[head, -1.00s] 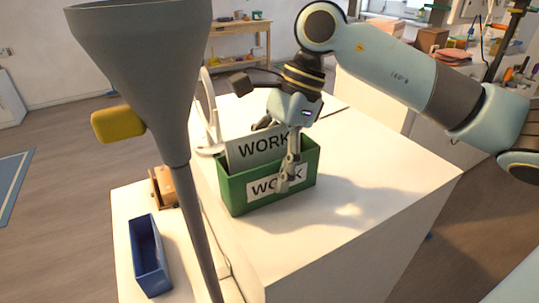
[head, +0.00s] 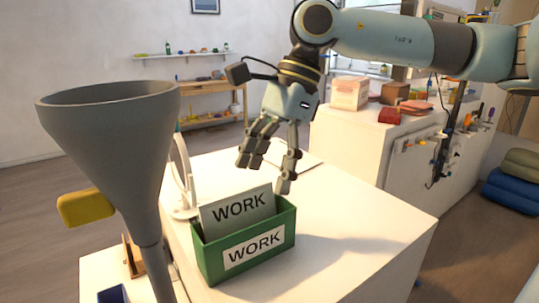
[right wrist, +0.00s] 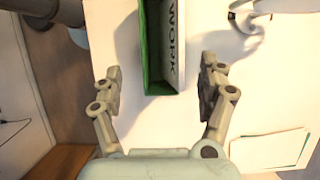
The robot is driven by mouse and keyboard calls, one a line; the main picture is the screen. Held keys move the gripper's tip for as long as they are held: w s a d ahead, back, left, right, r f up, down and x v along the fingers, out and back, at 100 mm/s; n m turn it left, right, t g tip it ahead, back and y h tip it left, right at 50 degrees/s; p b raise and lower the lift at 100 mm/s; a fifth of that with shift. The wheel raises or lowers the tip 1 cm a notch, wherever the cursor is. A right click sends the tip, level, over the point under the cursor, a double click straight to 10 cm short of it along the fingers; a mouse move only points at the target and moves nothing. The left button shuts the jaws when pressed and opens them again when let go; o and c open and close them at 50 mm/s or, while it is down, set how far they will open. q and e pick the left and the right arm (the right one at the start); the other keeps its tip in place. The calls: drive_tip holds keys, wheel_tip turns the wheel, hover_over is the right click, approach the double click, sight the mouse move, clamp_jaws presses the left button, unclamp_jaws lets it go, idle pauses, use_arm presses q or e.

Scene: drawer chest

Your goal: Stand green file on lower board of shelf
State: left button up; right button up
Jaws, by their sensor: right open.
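The green file (head: 258,262) is an open-topped green box with a WORK label on its front. It stands upright on the white cabinet top (head: 350,240). A pale sheet (head: 238,210) marked WORK stands up inside it. My right gripper (head: 265,174) is open and empty, above and behind the file, apart from it. In the right wrist view the file (right wrist: 148,60) shows ahead, between the lines of the spread fingers (right wrist: 160,80). A wooden shelf unit (head: 200,86) stands at the back wall; I cannot tell if it is the task's shelf. My left gripper is not in view.
A grey funnel-shaped thing (head: 110,130) on a pole stands in front left, with a yellow part (head: 85,207) beside it. A white ring-like stand (head: 181,180) is just behind the file. The cabinet top right of the file is clear. A second white cabinet (head: 350,140) holds boxes.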

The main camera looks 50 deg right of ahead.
drive_tip(key=shift+v, duration=0.9)
